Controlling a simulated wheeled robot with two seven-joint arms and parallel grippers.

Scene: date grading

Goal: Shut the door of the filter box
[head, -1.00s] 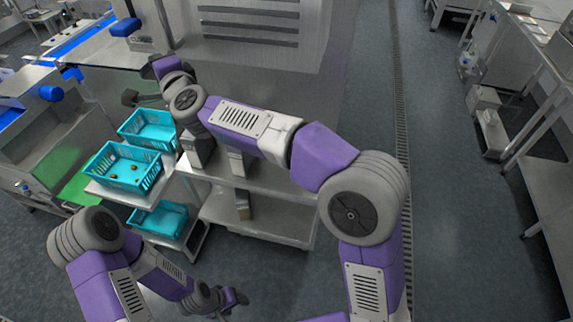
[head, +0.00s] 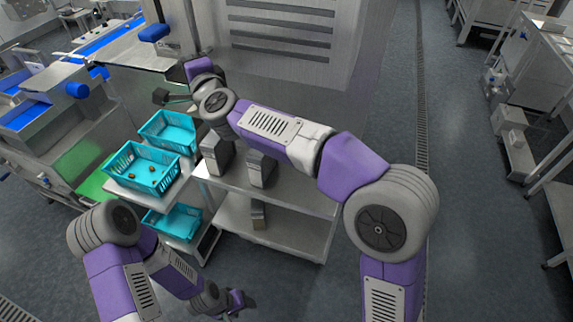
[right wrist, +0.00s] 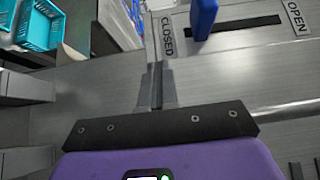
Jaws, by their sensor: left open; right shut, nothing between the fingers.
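A steel panel (right wrist: 255,65) with a dark slot, a CLOSED label and an OPEN label fills the upper right of the right wrist view. A blue handle (right wrist: 204,18) stands at the slot's end beside CLOSED; a blue handle also shows in the head view (head: 155,32). I cannot make out the door's edges. My right gripper (right wrist: 156,88) is shut and empty, apart from the handle, with its fingertips below the CLOSED label. My left gripper (head: 238,302) hangs low at the bottom, open and away from the panel.
Teal crates stand left of my right arm: one (head: 128,178) with a few dates, one (head: 150,138) behind it and one (head: 165,222) lower. A steel cart (head: 275,232) stands beneath my right arm. The floor to its right (head: 480,230) is clear.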

